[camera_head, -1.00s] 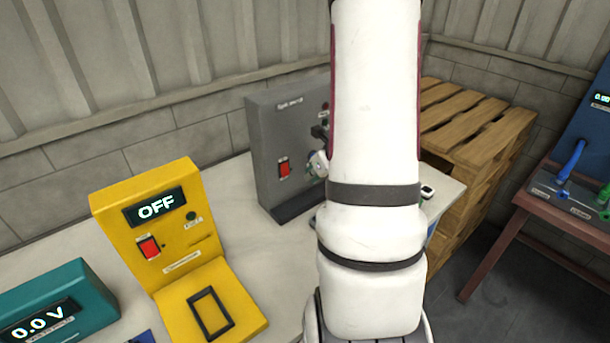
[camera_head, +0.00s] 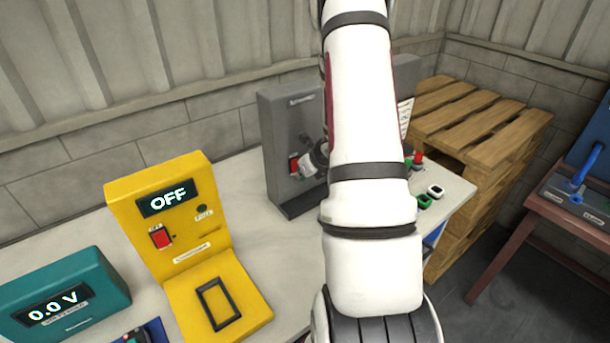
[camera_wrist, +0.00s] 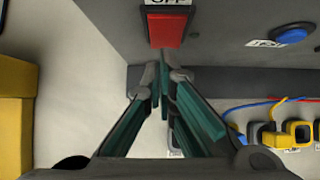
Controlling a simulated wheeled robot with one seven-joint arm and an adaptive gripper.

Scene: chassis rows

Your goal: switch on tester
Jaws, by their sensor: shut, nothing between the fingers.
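A grey upright panel (camera_head: 281,137) stands on the bench with a red switch (camera_head: 294,164) on its front. In the wrist view the red switch (camera_wrist: 165,28) sits under an OFF label, just above my fingertips. My gripper (camera_wrist: 164,74) is shut and empty, its tips close below the switch; I cannot tell whether they touch it. In the head view my gripper (camera_head: 310,164) is beside the switch, partly hidden by my arm. A yellow unit (camera_head: 120,208), whose display reads OFF, has its own red switch (camera_head: 161,238). I cannot tell which unit is the tester.
A teal meter (camera_head: 95,272) reading 0.0 V stands at the left. A blue button (camera_wrist: 291,36) is right of the grey panel's switch. Cables and a yellow connector (camera_wrist: 299,131) lie below. A wooden pallet stack (camera_head: 480,120) stands behind on the right.

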